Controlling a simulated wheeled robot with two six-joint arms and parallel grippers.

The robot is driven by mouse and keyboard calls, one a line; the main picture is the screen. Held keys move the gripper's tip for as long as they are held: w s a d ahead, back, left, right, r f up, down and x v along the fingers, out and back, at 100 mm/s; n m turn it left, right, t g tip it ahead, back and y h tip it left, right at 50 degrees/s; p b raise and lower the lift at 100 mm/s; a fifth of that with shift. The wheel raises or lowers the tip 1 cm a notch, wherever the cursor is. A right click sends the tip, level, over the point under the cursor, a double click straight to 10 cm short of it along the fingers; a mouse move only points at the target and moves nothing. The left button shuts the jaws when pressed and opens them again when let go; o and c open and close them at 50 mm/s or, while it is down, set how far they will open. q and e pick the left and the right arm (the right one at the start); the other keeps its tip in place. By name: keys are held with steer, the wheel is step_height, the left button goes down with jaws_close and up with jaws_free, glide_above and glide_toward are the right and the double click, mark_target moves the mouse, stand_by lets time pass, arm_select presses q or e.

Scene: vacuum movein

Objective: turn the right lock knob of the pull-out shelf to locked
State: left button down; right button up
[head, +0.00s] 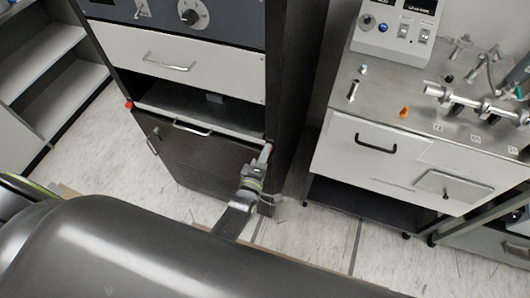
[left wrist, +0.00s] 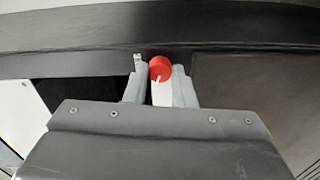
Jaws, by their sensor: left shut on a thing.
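The pull-out shelf (head: 235,131) is a pale panel with a bar handle (head: 192,129) in the dark cabinet. Its right lock knob is red and mostly hidden by my left gripper (head: 267,154) in the head view. In the left wrist view the red knob (left wrist: 160,67) sits between the two grey fingers of my left gripper (left wrist: 159,88), which is shut on it. A short white mark on the knob points down and slightly left. The left red knob (head: 128,105) sticks out at the cabinet's other side. My right gripper is not in view.
A white drawer (head: 190,55) is above the shelf opening and a dark door (head: 195,160) is below. A bench (head: 385,105) with instruments stands to the right, across a floor gap. Open white shelves (head: 60,80) stand at the left.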

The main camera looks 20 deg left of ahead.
arm_select(q)
steer(key=shift+n, duration=1.6)
steer(key=shift+w, duration=0.1)
steer(key=c, duration=1.2)
jaws_free()
